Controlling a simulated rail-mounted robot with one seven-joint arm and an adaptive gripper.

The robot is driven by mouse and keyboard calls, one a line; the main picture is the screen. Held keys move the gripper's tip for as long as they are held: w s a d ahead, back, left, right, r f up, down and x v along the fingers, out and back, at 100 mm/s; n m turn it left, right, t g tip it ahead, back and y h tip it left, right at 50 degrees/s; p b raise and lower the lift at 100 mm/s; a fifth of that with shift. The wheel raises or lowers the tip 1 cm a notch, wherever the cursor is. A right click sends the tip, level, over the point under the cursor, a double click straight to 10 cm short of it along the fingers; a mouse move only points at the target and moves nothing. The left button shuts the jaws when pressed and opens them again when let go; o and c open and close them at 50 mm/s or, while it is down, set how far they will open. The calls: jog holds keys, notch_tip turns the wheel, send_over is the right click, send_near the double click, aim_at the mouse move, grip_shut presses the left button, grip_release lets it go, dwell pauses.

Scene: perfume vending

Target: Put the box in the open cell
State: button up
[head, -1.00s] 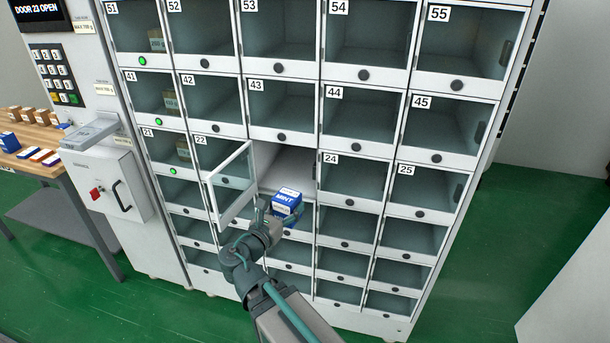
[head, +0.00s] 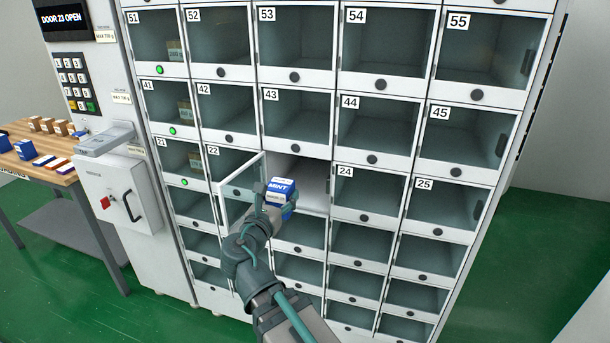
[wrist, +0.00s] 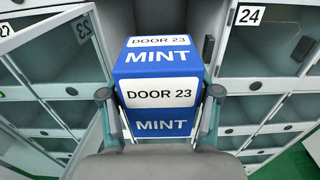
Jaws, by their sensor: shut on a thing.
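In the head view the box (head: 280,190) is held upright in front of the open cell (head: 310,180), whose glass door (head: 241,190) is swung out to the left. In the wrist view the box (wrist: 158,85) sits between the two fingers of my gripper (wrist: 160,108), which is shut on it. The open cell (wrist: 170,18) shows behind the box in the wrist view; the box hides much of its opening.
Cell 24 (head: 368,190) to the right and cell 22 (head: 227,160) to the left are closed. The open door's frame stands close to my gripper's left side. A wooden table (head: 60,180) with small boxes is at the far left. A display (head: 62,20) reads "DOOR 23 OPEN".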

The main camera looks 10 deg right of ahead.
jog(key=shift+w+d+r+p, duration=0.35)
jog(key=shift+w+p, duration=0.15)
jog(key=shift+p, duration=0.75)
jog(key=f+x, duration=0.1)
jog(key=x, duration=0.4)
jog(key=f+x, duration=0.1)
jog(key=x, duration=0.5)
jog(key=f+x, duration=0.1)
jog(key=x, duration=0.4)
jog(key=shift+w+d+f, duration=0.15)
jog(key=shift+w, duration=0.2)
jog(key=shift+f, duration=1.9)
jog(key=shift+w+d+f, duration=0.1)
jog(key=shift+w+f, duration=0.05)
jog(key=shift+f, duration=0.2)
jog(key=shift+f, duration=0.1)
jog(key=o, duration=1.2)
jog(key=shift+o, duration=0.2)
